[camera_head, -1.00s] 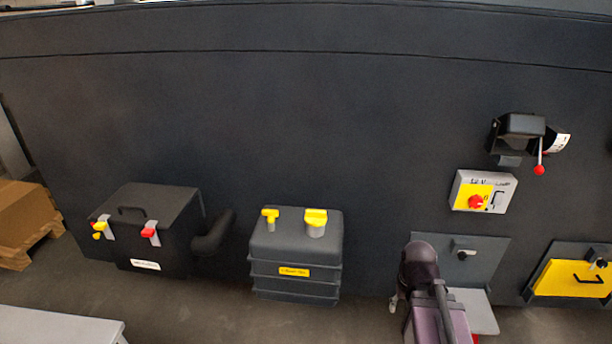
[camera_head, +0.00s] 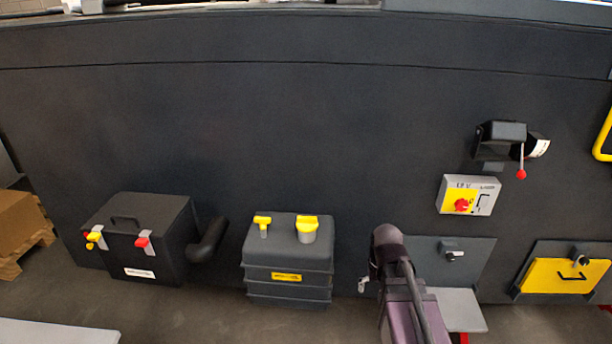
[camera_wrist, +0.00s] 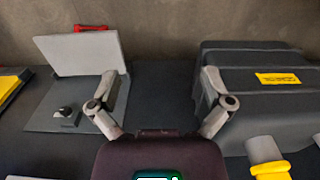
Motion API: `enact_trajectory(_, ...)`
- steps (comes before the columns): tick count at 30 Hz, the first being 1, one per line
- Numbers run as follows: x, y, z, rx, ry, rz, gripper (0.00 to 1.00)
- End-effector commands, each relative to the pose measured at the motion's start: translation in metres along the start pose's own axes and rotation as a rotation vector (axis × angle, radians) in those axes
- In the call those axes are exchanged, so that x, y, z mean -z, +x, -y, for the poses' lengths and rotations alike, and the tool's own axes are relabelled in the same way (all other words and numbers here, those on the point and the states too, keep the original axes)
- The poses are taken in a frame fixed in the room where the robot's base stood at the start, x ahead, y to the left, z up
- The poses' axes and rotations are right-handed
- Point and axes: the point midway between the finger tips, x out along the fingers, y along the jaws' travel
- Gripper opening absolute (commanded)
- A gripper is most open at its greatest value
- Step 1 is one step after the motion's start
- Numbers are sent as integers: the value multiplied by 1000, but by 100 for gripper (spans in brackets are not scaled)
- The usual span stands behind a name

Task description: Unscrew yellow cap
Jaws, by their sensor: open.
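The wide yellow cap (camera_head: 307,224) sits on a light neck on the tank's top right. A smaller yellow T-shaped handle (camera_head: 262,221) stands to its left. In the wrist view the yellow cap (camera_wrist: 270,170) shows at the lower right, partly cut off by the edge. My gripper (camera_wrist: 158,83) is open and empty, its fingers spread between the tank and the grey panel. In the head view my arm hides most of it, right of the tank.
A black box (camera_head: 145,240) with red and yellow latches and a black elbow pipe (camera_head: 208,243) stand left of the tank. A grey panel (camera_head: 470,262) with a knob is behind my arm. A switch box (camera_head: 468,195) and a red-knobbed lever (camera_head: 521,165) are mounted above right.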

Motion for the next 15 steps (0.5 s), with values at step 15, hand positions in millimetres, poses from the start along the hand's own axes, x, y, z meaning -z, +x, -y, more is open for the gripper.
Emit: enact_trajectory(15,124,-110,86,0,8,0,100)
